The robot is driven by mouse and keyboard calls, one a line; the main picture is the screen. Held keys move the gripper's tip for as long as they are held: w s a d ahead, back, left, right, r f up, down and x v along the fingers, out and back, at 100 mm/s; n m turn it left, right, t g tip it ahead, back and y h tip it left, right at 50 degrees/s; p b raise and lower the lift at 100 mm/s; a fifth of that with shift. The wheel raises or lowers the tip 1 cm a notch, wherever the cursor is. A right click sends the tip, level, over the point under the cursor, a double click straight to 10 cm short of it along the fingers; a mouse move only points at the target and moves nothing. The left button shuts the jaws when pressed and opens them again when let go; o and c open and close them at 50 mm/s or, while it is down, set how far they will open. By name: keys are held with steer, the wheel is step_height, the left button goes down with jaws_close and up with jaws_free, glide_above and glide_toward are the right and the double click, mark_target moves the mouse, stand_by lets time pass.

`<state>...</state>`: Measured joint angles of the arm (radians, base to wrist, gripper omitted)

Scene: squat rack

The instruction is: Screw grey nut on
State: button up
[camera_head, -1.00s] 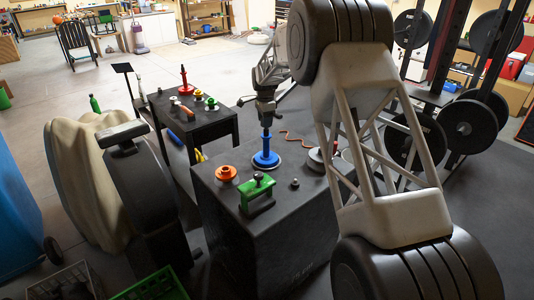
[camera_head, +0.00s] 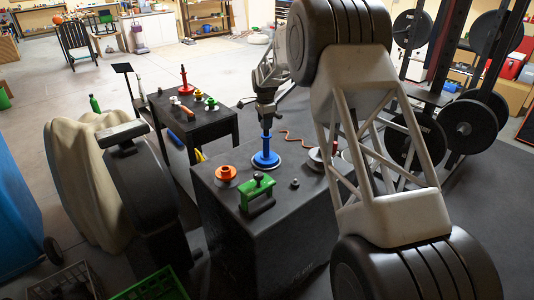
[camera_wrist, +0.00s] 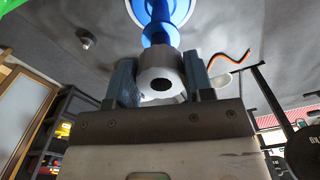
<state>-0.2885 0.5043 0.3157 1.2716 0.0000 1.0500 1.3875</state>
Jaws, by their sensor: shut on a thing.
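A blue post with a wide round base (camera_head: 266,158) stands upright on the black box-shaped table in the head view. The post (camera_wrist: 156,30) also shows in the wrist view. My gripper (camera_head: 265,115) points down right above the post. In the wrist view, my gripper (camera_wrist: 160,78) is shut on the grey nut (camera_wrist: 160,66), with one finger on each side. The nut has a dark round hole and sits in line with the post's end, touching or very close to it. I cannot tell whether the threads are engaged. In the head view the nut is too small to make out.
A second black table (camera_head: 206,126) with small coloured parts stands behind. Weight plates (camera_head: 468,127) are at right.

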steer(key=shift+f, duration=0.25)
steer(key=o, duration=1.8)
steer(key=shift+c, duration=0.2)
